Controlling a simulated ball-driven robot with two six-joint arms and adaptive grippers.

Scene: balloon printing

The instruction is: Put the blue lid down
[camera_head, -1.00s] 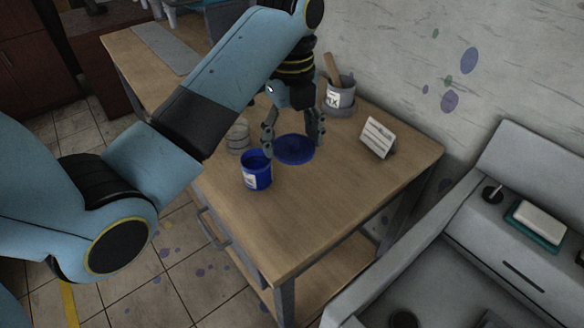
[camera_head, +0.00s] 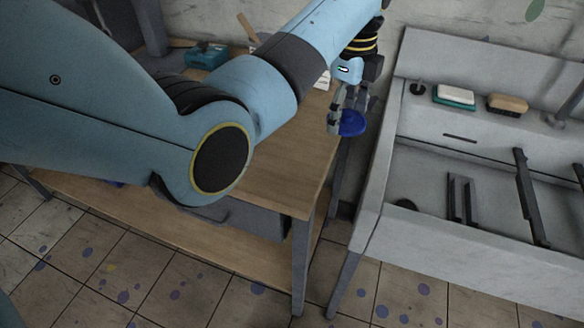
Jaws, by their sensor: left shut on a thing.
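The blue lid (camera_head: 352,124) is a round, deep-blue disc in the head view, just right of the centre. My left gripper (camera_head: 345,115) is shut on it and holds it near the right edge of the wooden table (camera_head: 300,165), at the gap before the grey sink. The fingers hide part of the lid. How high the lid is above the table edge, I cannot tell. My left arm covers much of the table. The blue pot is not clearly in view. My right gripper is not in view.
The grey sink unit (camera_head: 430,150) stands to the right, with a soap in a teal dish (camera_head: 454,97) and a brown brush (camera_head: 507,104) on its ledge. A teal object (camera_head: 206,56) is at the table's back left. The table's front right part is clear.

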